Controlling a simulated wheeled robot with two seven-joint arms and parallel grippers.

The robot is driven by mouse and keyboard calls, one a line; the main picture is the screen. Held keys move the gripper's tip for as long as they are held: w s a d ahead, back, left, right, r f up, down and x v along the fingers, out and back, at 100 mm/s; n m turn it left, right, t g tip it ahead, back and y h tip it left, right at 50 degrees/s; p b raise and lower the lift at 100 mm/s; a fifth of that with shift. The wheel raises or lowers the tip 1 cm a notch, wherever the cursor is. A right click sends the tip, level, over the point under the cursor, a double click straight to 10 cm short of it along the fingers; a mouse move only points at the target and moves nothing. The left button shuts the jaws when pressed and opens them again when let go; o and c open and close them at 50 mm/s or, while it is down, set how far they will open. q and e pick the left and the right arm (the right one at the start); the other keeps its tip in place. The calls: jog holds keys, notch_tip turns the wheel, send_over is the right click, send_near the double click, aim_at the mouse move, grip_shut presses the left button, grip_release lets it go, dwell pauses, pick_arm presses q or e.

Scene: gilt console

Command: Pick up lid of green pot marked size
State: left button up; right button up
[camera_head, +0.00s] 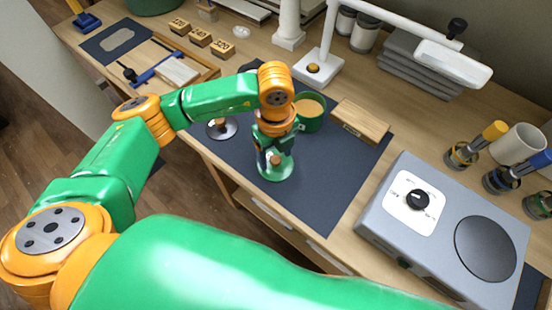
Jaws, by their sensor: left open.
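A green pot (313,112) stands open on the dark mat (325,190), with a tan filling showing inside. A green round lid (282,175) with a small brown knob lies on the mat in front of the pot. My left gripper (270,157) points down over this lid, open, with its fingers close to the knob. Whether they touch the knob I cannot tell, as the gripper hides part of the lid. No size marking is readable. My right gripper is not in view.
A wooden block (360,121) lies right of the pot. A grey hotplate-like device (445,235) stands at the right, with yellow- and blue-handled tools (500,178) behind it. A white stand (318,66) rises behind the pot. The mat's front right is clear.

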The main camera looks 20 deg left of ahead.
pick_arm(q)
jog(key=shift+s+r, duration=0.1)
jog(key=shift+s, duration=0.1)
grip_shut()
jog(key=shift+w, duration=0.1)
